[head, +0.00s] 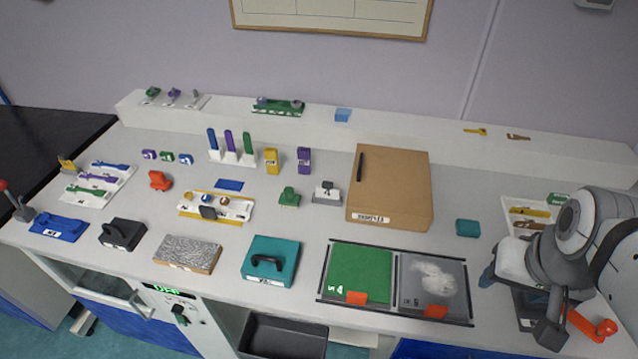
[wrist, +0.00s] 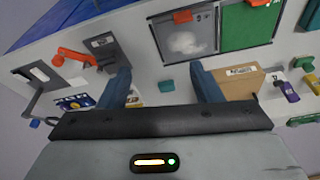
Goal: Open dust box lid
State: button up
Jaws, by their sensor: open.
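No label legible here names the dust box, so I cannot tell which item it is. A brown box (head: 390,185) with a black bar and a white label stands at centre right, its top closed; it also shows in the wrist view (wrist: 240,84). A black-framed tray holds a green panel (head: 360,272) and a grey panel (head: 408,292) with a white smudge, each with an orange tab. My gripper (wrist: 163,85) is open and empty, above the bench at the right.
An orange crank handle (head: 592,326) is close to my arm at the right edge. A small teal block (head: 467,228) lies left of my arm. Several small tools and blocks fill the left half. Bare bench lies between the brown box and the black-framed tray.

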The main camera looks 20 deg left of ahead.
aim_at(270, 251)
jog(key=u, duration=0.4)
jog(key=k, duration=1.15)
jog(key=u, duration=0.65)
jog(key=i, duration=1.2)
jog(key=u, duration=0.3)
